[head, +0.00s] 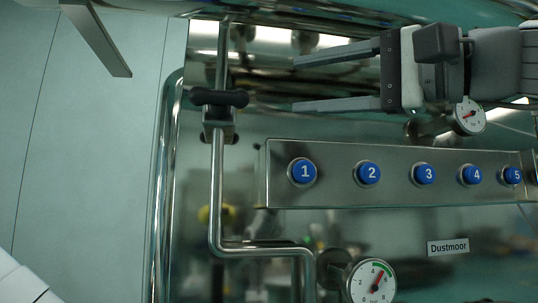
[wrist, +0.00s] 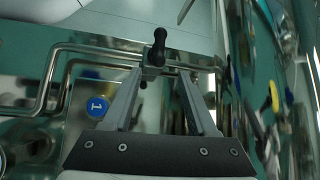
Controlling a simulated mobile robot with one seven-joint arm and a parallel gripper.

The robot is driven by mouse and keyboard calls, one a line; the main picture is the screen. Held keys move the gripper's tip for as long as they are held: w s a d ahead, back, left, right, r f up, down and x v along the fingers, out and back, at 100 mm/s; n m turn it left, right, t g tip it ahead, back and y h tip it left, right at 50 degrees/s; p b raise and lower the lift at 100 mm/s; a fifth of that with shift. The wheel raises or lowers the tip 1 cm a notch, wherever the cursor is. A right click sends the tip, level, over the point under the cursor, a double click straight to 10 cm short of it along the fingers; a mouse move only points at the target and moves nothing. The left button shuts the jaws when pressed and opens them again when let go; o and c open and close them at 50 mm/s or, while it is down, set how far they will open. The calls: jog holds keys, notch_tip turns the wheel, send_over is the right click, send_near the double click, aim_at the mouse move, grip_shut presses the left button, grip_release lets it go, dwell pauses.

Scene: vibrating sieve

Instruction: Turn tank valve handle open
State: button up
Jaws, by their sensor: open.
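The valve handle (head: 219,97) is a black bar with rounded ends on a metal valve body, set on a steel pipe in the head view. It lies crosswise to the pipe there. My gripper (head: 294,83) is open and empty, to the right of the handle and apart from it, its two fingers pointing left. In the wrist view the handle (wrist: 159,46) shows beyond the tips of my open gripper (wrist: 160,72), roughly between the two fingers. The fingers hide part of the pipe in the wrist view.
A steel panel (head: 400,151) with several numbered blue buttons lies below my gripper in the head view. A pressure gauge (head: 371,282) is at the bottom and another gauge (head: 469,116) is near my wrist. Steel pipe (head: 216,190) runs down from the valve.

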aim_at(228, 96)
jog(key=p+x, duration=0.4)
jog(key=x, duration=1.2)
jog(key=shift+w+a, duration=0.1)
jog(key=shift+a, duration=0.1)
jog(key=shift+c, duration=0.2)
grip_shut()
